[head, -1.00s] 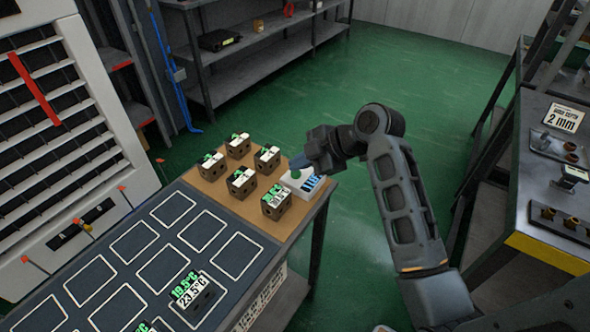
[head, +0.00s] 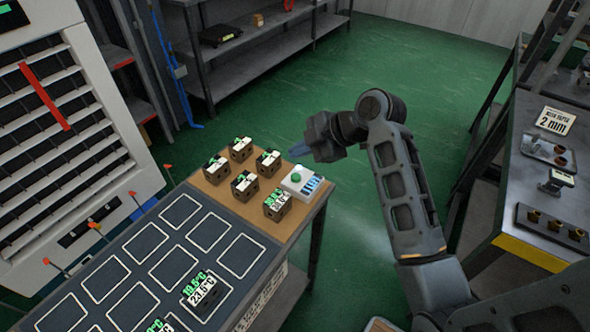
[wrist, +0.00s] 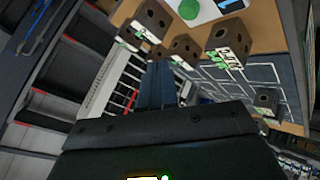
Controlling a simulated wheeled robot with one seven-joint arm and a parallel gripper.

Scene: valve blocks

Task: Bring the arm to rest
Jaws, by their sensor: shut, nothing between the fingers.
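My arm reaches in from the lower right of the head view, bent at its elbow. My gripper (head: 299,150) is shut and empty, its fingers pointing left above the far right corner of the table. In the wrist view my gripper (wrist: 160,84) also shows shut, with nothing between the fingers. Just below it in the head view is a white box with a green button (head: 297,176) on the brown board. Several valve blocks stand on that board, one of them (head: 277,204) nearest the box. The gripper looks apart from all of these.
The dark table (head: 160,262) has white outlined squares, and a block (head: 204,290) with temperature labels stands in one. A louvred white cabinet (head: 75,150) is at left. A bench (head: 545,190) with fittings is at right. Green floor (head: 400,75) is open behind the arm.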

